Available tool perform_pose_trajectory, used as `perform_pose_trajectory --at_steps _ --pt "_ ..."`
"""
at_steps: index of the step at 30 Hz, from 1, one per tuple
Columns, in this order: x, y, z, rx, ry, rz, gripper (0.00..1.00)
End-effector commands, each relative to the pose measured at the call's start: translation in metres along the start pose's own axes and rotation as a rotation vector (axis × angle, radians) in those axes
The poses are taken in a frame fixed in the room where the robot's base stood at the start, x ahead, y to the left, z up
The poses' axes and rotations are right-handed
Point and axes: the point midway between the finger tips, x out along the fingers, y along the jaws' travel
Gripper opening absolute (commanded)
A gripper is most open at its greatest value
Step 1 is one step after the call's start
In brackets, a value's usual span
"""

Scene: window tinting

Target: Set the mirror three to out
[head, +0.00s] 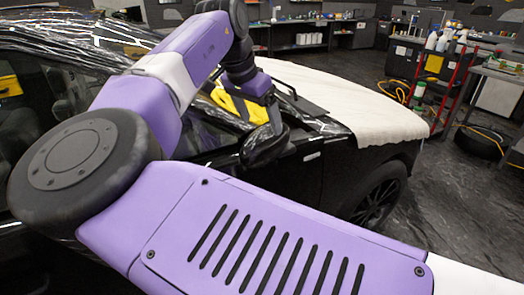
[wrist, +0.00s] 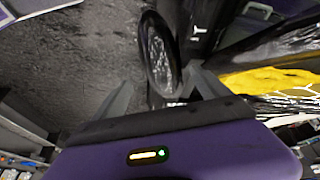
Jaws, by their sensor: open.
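The black side mirror (head: 264,146) stands on the near side of the black car, at the front of the door window. In the wrist view the mirror (wrist: 160,56) shows its oval glass, with its lower end between my two fingers. My gripper (head: 268,114) is just above the mirror in the head view, pointing down at it. In the wrist view my gripper (wrist: 162,82) is open, with one grey finger on each side of the mirror. I cannot tell whether either finger touches it. My arm hides part of the car.
A yellow cloth (head: 240,106) lies by the windshield behind my gripper. A cream cover (head: 345,103) drapes the hood. Plastic film wraps the roof. A red cart (head: 455,85) and workbenches stand at the right and back. The dark floor (head: 440,190) right of the car is clear.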

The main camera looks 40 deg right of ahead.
Motion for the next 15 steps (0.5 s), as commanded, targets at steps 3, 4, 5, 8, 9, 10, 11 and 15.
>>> perform_pose_trajectory --at_steps 3,4,5,8,9,10,11,15 --pt "0.015 0.000 0.006 0.001 0.001 -0.002 0.85" --pt "0.018 0.000 0.007 0.001 0.002 -0.002 0.85" --pt "0.019 0.000 0.007 0.001 0.002 -0.002 0.85" --pt "0.021 0.000 0.008 0.001 0.002 -0.002 0.85" --pt "0.023 0.000 0.008 0.001 0.002 -0.002 0.85" --pt "0.024 0.000 0.008 0.001 0.002 -0.001 0.85" --pt "0.026 0.000 0.007 0.001 0.002 -0.001 0.85" --pt "0.044 0.000 0.008 0.000 0.001 -0.001 0.85"
